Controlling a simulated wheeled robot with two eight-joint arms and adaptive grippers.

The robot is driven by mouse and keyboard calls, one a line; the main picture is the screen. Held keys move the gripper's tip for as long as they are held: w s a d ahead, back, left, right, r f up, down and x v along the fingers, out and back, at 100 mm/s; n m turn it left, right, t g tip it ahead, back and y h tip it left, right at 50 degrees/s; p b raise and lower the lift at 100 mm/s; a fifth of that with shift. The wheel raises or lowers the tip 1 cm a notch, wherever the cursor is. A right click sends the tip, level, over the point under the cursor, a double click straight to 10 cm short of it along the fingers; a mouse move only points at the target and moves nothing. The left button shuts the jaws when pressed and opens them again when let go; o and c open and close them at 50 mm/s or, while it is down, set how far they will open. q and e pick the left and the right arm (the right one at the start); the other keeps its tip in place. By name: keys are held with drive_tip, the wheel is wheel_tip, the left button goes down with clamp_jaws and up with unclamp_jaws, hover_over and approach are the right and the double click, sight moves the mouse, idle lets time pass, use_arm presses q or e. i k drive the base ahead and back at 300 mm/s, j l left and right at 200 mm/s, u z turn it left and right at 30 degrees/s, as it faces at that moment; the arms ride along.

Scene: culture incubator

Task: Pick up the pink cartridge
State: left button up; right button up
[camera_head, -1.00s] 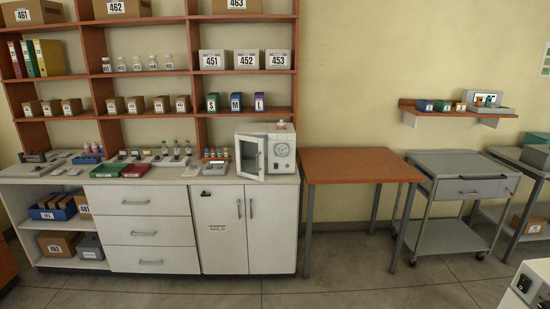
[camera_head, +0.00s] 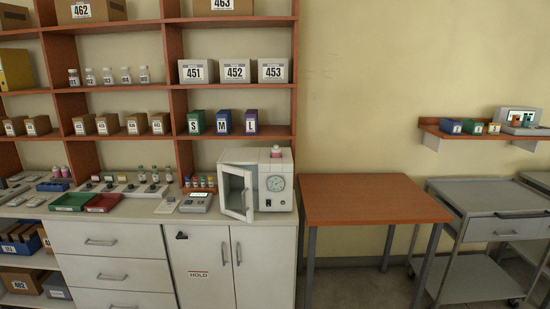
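A small pinkish item (camera_head: 276,151) stands on top of the white incubator (camera_head: 272,185); it may be the pink cartridge, but it is too small to be sure. The incubator stands at the right end of the white counter, and its door (camera_head: 236,192) is swung open to the left. Two small pink-topped items (camera_head: 61,172) stand at the counter's left part. Neither of my grippers is in view.
A bare wooden table (camera_head: 370,198) stands right of the counter, then a grey cart (camera_head: 495,205). Green (camera_head: 73,202) and red (camera_head: 104,203) trays and small devices lie on the counter. Shelves with numbered boxes (camera_head: 235,71) rise behind. Some floor shows in front of the table.

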sight(276, 152)
drive_tip(key=i+l+z, duration=0.25)
drive_tip(key=i+z, duration=0.3)
drive_tip(key=i, duration=0.15)
drive_tip(key=i+l, duration=0.1)
drive_tip(key=i, duration=0.4)
drive_tip(key=i+l, duration=0.1)
drive_tip(key=i, duration=0.4)
